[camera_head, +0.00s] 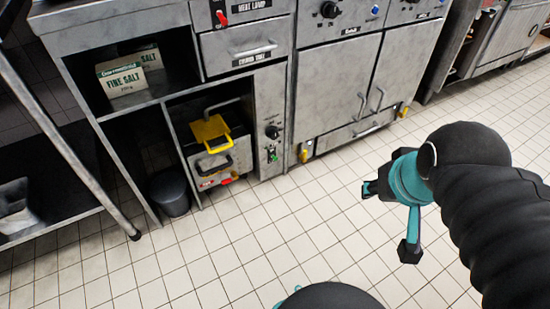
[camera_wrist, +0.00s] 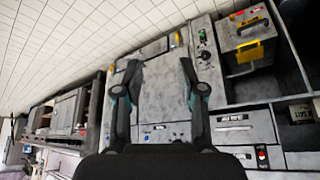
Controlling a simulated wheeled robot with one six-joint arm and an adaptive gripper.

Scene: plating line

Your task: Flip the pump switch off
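A narrow grey panel (camera_head: 268,100) on the cabinet front carries a black knob (camera_head: 272,132) and, below it, a small green switch (camera_head: 272,152). Its label is too small to read, so I cannot confirm it is the pump switch or tell its position. In the wrist view the green switch (camera_wrist: 205,54) is near the top, right of my gripper. My gripper (camera_head: 390,220) is open and empty, well to the right of the panel and apart from it. In the wrist view its two fingers (camera_wrist: 160,76) are spread wide before grey cabinet doors.
A red switch (camera_head: 222,18) sits by a "HEAT LAMP" label higher up. Left of the panel, an open bay holds a yellow-handled unit (camera_head: 210,132). A dark bin (camera_head: 170,192) stands on the floor, and a table leg (camera_head: 80,165) slants at left. The tiled floor (camera_head: 250,240) in front is clear.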

